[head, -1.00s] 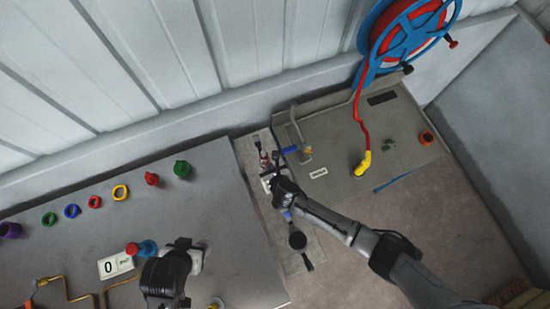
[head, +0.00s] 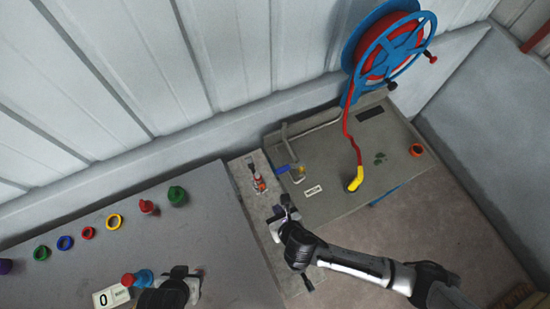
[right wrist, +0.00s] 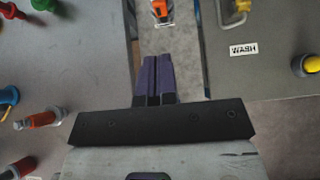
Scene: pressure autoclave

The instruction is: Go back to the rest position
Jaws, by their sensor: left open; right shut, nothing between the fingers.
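My right gripper (head: 280,212) is over the narrow grey panel (head: 244,184) between the two benches. In the right wrist view its dark fingers (right wrist: 153,72) are together with nothing between them. A small orange-and-white fitting (head: 259,182) sits just beyond the fingertips, apart from them; it also shows in the right wrist view (right wrist: 162,12). My left gripper (head: 184,274) is at the bottom of the head view, over the left bench (head: 215,235), close to a blue-and-red knob (head: 138,279). It is open; its fingers are partly cut off or hidden, and nothing shows held.
A row of coloured rings and knobs (head: 114,221) lines the left bench. The right bench (head: 330,160) carries a WASH label (right wrist: 243,49), a yellow nozzle (head: 355,180) on a red hose and an orange ring (head: 416,150). A blue hose reel (head: 392,45) hangs on the wall. Floor shows at right.

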